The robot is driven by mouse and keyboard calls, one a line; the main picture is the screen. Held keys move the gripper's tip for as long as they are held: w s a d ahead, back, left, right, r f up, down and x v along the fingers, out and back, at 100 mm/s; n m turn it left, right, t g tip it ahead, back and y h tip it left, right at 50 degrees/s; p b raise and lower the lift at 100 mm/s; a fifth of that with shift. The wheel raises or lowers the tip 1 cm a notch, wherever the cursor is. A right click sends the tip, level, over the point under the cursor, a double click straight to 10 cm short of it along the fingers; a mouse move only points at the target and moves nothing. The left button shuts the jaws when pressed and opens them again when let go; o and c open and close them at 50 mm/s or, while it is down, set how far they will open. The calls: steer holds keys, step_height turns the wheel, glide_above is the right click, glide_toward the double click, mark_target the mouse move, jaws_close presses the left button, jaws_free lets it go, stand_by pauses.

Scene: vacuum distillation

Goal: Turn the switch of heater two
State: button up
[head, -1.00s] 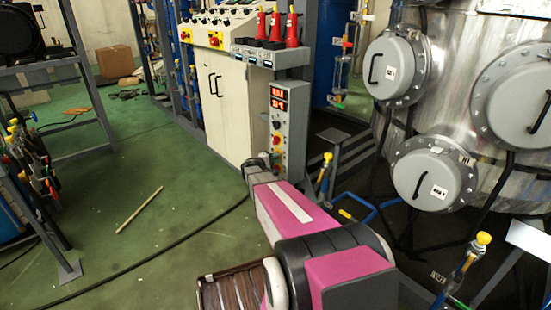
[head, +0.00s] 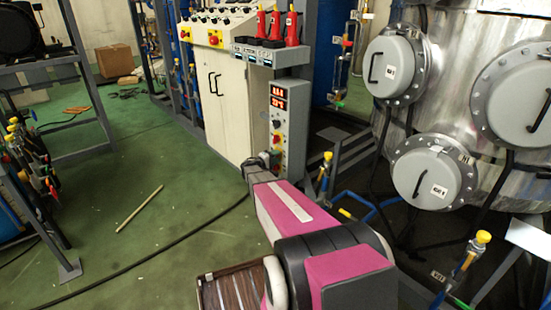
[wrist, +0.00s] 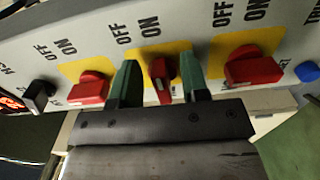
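In the wrist view a grey control panel carries three red rotary switches on yellow patches, a left one (wrist: 89,88), a middle one (wrist: 162,80) and a right one (wrist: 252,67), with OFF and ON labels. My gripper (wrist: 160,72) has its two green fingers on either side of the middle switch, with a gap on both sides. Which switch is heater two cannot be read. The panel also stands upright in the head view as a grey column (head: 292,128) with a red display (head: 278,96). There my arm partly hides its lower part, and the fingers are not clear.
A black switch (wrist: 38,97) and a blue button (wrist: 307,71) sit on the same panel. A cream cabinet (head: 226,105) is beside the column. A steel vessel (head: 450,40) with round hatches and blue pipes (head: 362,200) is at the right.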

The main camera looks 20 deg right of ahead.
steer(key=v, duration=1)
steer(key=shift+a, duration=0.35)
steer(key=shift+s, duration=0.15)
steer(key=s+a+f+m+g+y, duration=0.1)
steer(key=s+g+y, duration=0.2)
steer(key=s, duration=0.5)
steer(key=s+a+m+g+y, duration=0.1)
steer(key=s+m+g+y, duration=0.1)
steer(key=s+y, duration=0.35)
steer(key=s+a+r+g+y, duration=0.1)
steer(key=s+a+r+y, duration=0.1)
steer(key=s+a+y, duration=0.6)
steer(key=shift+s+a+m, duration=0.4)
steer(key=shift+s+a, duration=1.5)
steer(key=shift+s, duration=1.6)
